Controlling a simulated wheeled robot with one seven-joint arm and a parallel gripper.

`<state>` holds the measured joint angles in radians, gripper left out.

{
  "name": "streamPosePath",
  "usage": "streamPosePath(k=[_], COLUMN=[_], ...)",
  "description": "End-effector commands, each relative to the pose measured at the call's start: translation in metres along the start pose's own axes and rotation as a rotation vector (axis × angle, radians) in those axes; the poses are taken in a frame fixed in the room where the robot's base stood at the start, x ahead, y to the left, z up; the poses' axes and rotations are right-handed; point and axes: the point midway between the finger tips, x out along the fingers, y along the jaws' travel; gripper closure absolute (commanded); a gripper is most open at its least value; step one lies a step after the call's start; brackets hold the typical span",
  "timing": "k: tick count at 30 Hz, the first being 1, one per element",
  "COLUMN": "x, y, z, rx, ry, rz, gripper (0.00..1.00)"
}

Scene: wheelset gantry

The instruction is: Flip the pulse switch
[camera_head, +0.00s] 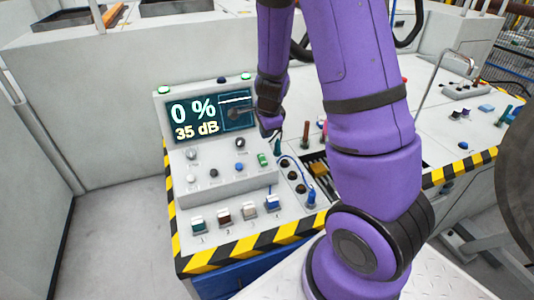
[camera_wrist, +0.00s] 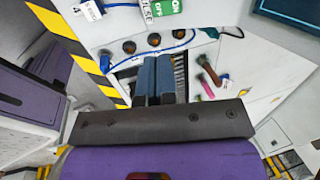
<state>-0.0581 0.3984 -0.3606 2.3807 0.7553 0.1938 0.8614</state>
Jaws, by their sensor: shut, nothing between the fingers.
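The pulse switch (camera_wrist: 160,10) is green with a white lettered label and is cut by the top edge of the wrist view. In the head view, a small green switch (camera_head: 262,159) on the sloped console, right of the blue knob, looks like the same one. My gripper (camera_wrist: 155,75) has its two dark blue fingers together with nothing between them. It is apart from the switch, over the row of round sockets and the recess beside them. In the head view, my gripper (camera_head: 277,146) is small and partly hard to make out, just above and right of the green switch.
A display (camera_head: 210,118) reads 0 % and 35 dB above the knobs. Several numbered rocker switches (camera_head: 235,213) line the front. Round sockets (camera_wrist: 141,43) with a blue cable lie close to my fingers. Coloured upright handles (camera_wrist: 211,72) stand nearby. Yellow-black striping marks the console edge.

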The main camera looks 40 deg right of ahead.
Motion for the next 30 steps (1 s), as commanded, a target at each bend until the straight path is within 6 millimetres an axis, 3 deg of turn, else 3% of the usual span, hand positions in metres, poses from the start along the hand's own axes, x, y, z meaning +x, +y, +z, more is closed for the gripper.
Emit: streamPosePath(k=[11,30], x=[0.006,0.065], y=[0.000,0.000], z=[-0.001,-0.002], rx=[0.002,0.003], ry=[0.001,0.001], rz=[0.001,0.003], gripper=[1.00,1.00])
